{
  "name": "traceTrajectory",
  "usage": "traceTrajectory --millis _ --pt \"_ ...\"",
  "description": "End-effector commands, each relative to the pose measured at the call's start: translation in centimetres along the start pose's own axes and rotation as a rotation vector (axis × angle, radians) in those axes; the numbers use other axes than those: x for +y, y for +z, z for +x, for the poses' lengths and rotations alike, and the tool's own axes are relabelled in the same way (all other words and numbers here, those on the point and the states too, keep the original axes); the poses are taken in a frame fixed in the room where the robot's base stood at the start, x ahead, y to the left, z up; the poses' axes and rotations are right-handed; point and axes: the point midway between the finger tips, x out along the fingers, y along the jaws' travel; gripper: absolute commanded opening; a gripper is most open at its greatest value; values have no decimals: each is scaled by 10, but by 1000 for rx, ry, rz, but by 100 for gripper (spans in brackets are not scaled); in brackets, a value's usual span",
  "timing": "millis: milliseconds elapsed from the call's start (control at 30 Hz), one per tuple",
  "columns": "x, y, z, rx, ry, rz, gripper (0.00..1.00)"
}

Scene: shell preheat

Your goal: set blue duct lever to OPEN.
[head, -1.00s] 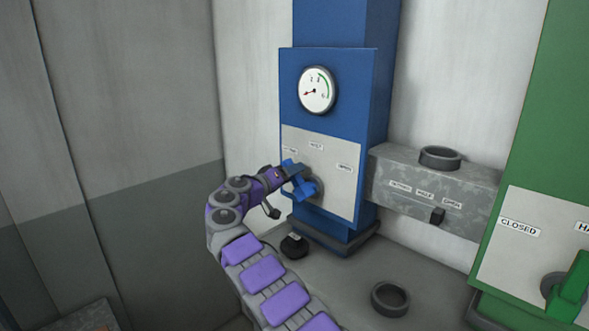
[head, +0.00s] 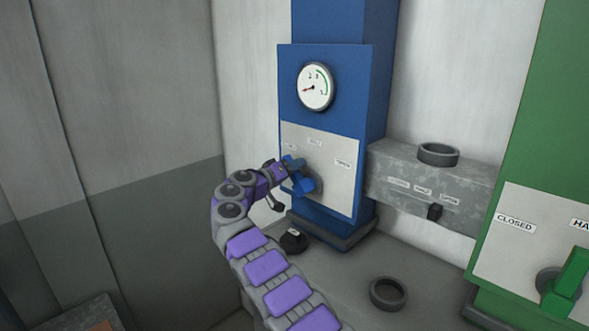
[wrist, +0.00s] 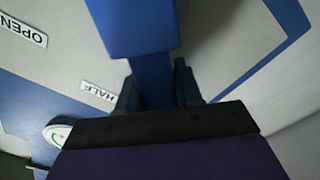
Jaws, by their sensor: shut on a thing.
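The blue duct lever (head: 299,180) sits on the pale label plate (head: 338,190) of the blue duct. It points up and left from its grey hub, toward the left label, away from the OPEN label (head: 343,163). My gripper (head: 280,186) is at the lever from the left. In the wrist view, the blue lever (wrist: 150,78) runs between the dark fingers of my gripper (wrist: 158,90), which is shut on it. The HALF label (wrist: 98,92) and OPEN label (wrist: 24,32) show there upside down. The fingers are partly hidden in the head view.
A round gauge (head: 316,86) is above the plate, its needle low at the left. A grey box (head: 390,190) with a small black knob (head: 435,212) stands right of the blue duct. A green duct with a green lever (head: 567,283) is at far right. A dark ring (head: 388,293) lies on the grey surface.

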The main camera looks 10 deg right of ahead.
Motion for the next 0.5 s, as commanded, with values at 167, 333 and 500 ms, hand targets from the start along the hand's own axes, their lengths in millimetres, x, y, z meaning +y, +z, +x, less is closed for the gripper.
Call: traceTrajectory --millis 167,333,500 --pt "-4 2 0 -2 -5 -3 0" --pt "-5 2 0 -3 -6 -3 0" --pt "-5 3 0 -4 -6 14 0"
